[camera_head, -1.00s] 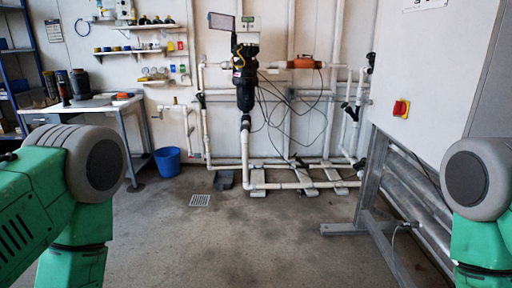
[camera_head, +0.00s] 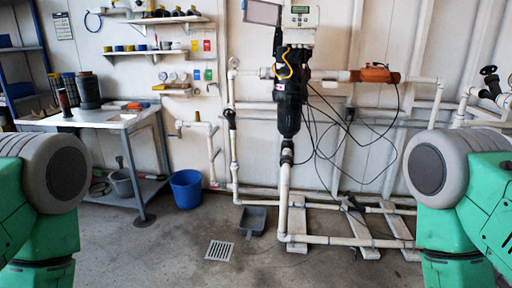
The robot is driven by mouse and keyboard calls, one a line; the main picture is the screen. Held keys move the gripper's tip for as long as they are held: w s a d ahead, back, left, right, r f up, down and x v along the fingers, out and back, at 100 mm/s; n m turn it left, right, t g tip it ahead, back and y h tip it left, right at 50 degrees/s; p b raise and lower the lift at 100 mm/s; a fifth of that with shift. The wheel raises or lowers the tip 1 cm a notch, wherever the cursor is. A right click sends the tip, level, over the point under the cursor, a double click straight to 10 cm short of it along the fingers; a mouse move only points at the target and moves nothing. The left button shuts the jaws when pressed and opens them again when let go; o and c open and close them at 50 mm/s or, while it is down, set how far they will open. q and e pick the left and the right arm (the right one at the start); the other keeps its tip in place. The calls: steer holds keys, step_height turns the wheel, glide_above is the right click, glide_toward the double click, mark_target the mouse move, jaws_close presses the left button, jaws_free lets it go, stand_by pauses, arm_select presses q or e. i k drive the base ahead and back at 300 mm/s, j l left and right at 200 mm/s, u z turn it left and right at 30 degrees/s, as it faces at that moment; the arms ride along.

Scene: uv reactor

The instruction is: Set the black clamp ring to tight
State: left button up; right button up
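I cannot pick out a black clamp ring for certain at this size. A black upright housing (camera_head: 289,104) hangs in the white pipework on the back wall, under a grey-white control unit (camera_head: 300,14) with a small display. Dark fittings join it to the pipe below. Neither of my grippers is in view. Only green and grey links of my arms show at the lower left and lower right, well short of the housing.
A workbench (camera_head: 125,117) stands at the left, with a blue bucket (camera_head: 187,189) beside it. White floor pipes (camera_head: 345,241) on low supports run below the housing. A floor drain (camera_head: 219,250) lies in front.

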mark_target(286, 98)
steer(key=i+u, duration=0.15)
steer(key=i, duration=0.85)
steer(key=i+l+u, duration=0.1)
steer(key=i, duration=0.9)
